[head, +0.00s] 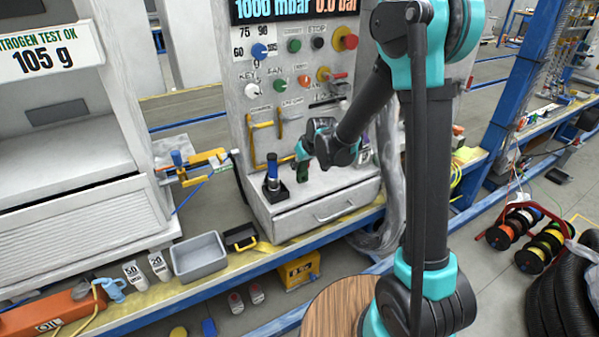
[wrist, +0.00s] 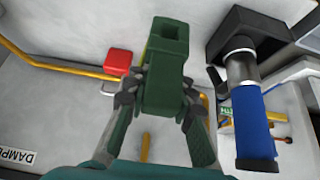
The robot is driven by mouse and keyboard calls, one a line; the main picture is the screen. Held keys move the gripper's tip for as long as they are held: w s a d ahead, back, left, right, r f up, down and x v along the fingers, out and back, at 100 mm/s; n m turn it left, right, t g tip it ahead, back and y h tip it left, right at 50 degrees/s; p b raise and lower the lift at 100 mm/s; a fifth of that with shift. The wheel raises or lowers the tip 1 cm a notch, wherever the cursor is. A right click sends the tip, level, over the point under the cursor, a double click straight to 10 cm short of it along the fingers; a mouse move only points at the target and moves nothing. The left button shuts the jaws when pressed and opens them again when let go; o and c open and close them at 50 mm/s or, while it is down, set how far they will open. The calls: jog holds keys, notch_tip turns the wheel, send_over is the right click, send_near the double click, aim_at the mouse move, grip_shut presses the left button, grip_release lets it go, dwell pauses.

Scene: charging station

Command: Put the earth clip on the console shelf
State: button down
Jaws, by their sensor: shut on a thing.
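My gripper (head: 304,152) is over the console shelf (head: 325,181), in front of the control panel. It is shut on a dark green clip, which I take to be the earth clip (wrist: 168,62). In the wrist view the clip sits between the two fingers and points away from the palm. In the head view the clip (head: 303,171) hangs below the fingers, close to the shelf top. I cannot tell whether it touches the shelf.
A blue-handled tool (head: 272,167) stands in a black holder (head: 276,192) on the shelf, left of my gripper. A yellow handle (head: 264,143) is on the panel behind. The shelf front has a drawer (head: 328,213). Bare shelf shows right of the gripper.

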aim_at(299, 171)
jog(key=shift+f, duration=1.6)
jog(key=shift+f, duration=0.15)
jog(key=c, duration=1.3)
grip_release()
jog(key=v, duration=1.2)
jog(key=shift+d, duration=0.1)
jog(key=s+d+f+m+h, duration=0.1)
jog(key=s+d+m, duration=0.1)
jog(key=s+d, duration=0.5)
jog(key=s+d+f+m+h, duration=0.1)
jog(key=s+d+f+m, duration=0.1)
jog(key=s+d, duration=0.6)
jog(key=s+d+f+m+g+h, duration=0.1)
jog(key=s+d+f+m, duration=0.1)
jog(key=s+d, duration=0.5)
jog(key=shift+s+d+f+m+h, duration=0.25)
jog(key=shift+d+m+h, duration=0.05)
jog(key=shift+d+m, duration=0.15)
